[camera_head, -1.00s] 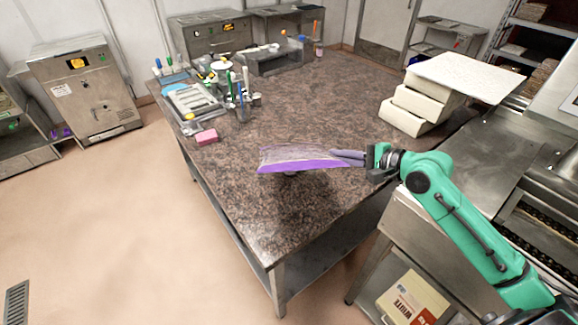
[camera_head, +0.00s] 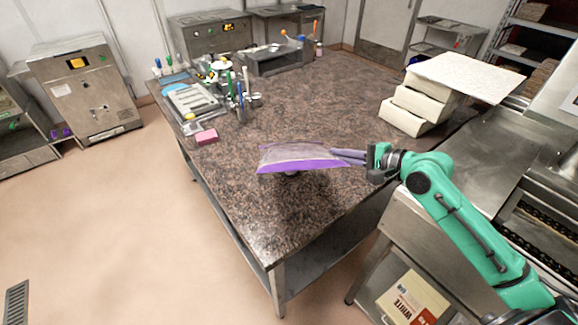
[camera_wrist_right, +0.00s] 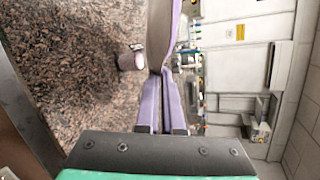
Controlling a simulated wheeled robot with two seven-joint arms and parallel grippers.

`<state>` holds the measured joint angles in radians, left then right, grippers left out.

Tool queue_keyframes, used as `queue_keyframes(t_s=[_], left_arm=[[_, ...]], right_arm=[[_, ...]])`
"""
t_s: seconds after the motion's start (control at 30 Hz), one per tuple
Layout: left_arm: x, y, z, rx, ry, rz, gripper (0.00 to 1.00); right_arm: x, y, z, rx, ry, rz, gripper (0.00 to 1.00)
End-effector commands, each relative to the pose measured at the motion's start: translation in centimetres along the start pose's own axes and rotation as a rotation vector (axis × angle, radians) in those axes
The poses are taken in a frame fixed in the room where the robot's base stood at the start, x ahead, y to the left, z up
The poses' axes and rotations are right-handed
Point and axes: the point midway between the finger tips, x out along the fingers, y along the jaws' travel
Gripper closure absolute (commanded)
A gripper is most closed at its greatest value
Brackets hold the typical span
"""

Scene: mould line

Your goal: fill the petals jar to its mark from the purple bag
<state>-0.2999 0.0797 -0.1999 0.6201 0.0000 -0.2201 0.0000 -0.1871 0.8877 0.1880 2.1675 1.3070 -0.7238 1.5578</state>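The purple bag (camera_head: 302,158), pale and see-through above with a purple band along its lower edge, is held over the front part of the stone-topped table. My right gripper (camera_head: 347,157) is shut on the bag's right end; in the right wrist view its two lavender fingers (camera_wrist_right: 163,80) close on the bag (camera_wrist_right: 160,30). A small round vessel with a pale top (camera_wrist_right: 131,60) stands on the table beside the bag in that view. In the head view it is mostly hidden under the bag. I cannot read a mark or its fill level. My left gripper is out of view.
The speckled table (camera_head: 310,105) is mostly clear. A pink block (camera_head: 206,137), a tray (camera_head: 192,103) and pen holders (camera_head: 241,108) stand at its left. White blocks (camera_head: 408,112) stand at its right under a pale board (camera_head: 465,76). A metal counter (camera_head: 478,150) adjoins on the right.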

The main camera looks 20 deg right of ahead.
Motion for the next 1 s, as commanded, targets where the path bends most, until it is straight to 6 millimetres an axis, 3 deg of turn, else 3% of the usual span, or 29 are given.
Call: queue_keyframes(t_s=[0.13, 0.23, 0.37, 1.0], left_arm=[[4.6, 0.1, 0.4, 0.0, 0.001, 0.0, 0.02], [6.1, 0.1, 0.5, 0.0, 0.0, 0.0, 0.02], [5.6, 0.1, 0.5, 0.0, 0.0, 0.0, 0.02], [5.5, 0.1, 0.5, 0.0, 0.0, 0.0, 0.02]], right_arm=[[-0.1, -0.1, 0.1, -0.159, -0.002, -0.206, 1.0], [-0.6, -1.5, 0.5, -0.237, -0.002, -0.294, 1.0], [-1.1, -2.5, 0.9, -0.256, -0.001, -0.314, 1.0], [-1.0, -2.5, 0.9, -0.253, -0.002, -0.309, 1.0]])
